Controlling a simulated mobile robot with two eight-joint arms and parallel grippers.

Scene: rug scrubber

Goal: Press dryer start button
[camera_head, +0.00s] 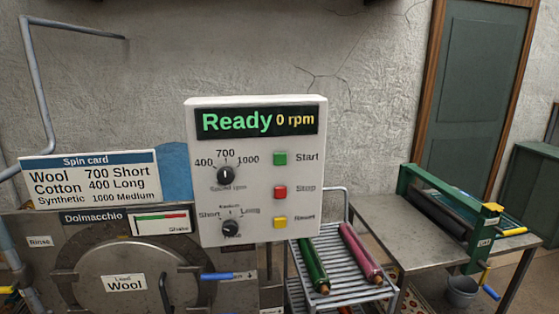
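A white control panel (250,125) stands in the middle of the head view, with a dark display (258,122) reading "Ready" and "0 rpm". The green Start button (280,158) is on its right side. Below it are the red Stop button (280,192) and a yellow button (280,222) with a small label that looks like "Reset". The speed knob (225,175) points up, toward 700. The lower knob (231,228) sits between Short and Long; its exact setting is hard to tell. Neither of my grippers is in view.
A metal machine (40,262) with a round door marked Wool (125,270) and a spin card (90,180) are at left. A wire rack (330,240) holds a green roll (312,262) and a pink roll (358,250). A table (400,235) carries a green roller press (455,215).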

